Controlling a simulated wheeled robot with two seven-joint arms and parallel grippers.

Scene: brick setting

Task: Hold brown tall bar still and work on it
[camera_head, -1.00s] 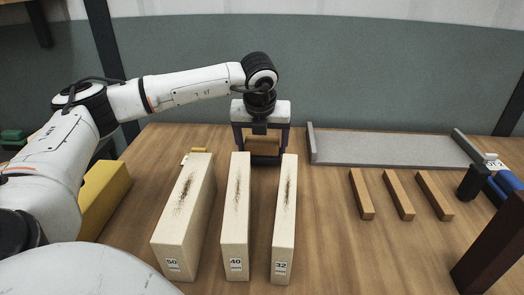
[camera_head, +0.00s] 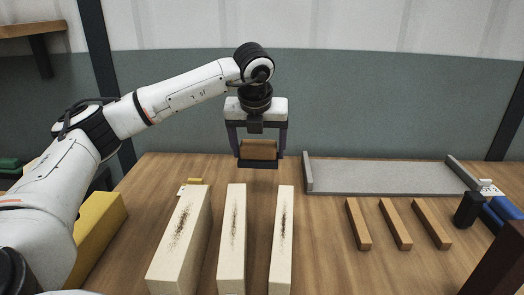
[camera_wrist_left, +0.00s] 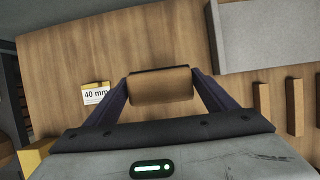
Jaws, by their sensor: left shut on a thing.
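My left gripper (camera_head: 258,152) is shut on a brown block (camera_head: 258,149) with a dark underside. It holds the block in the air, near the table's back edge in the head view. The left wrist view also shows the block (camera_wrist_left: 160,86) between the two fingers. A tall dark brown bar (camera_head: 498,264) stands at the lower right of the head view, cut off by the frame, with no gripper at it. My right gripper is not in view.
Three pale bars (camera_head: 232,240) with dark smudges stand at the front. Three small brown bars (camera_head: 399,226) lie right, before a grey tray (camera_head: 385,177). A yellow block (camera_head: 95,235) is left. A black cylinder (camera_head: 468,208) and blue tubes (camera_head: 507,208) are right. A card (camera_wrist_left: 95,94) reads 40 mm.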

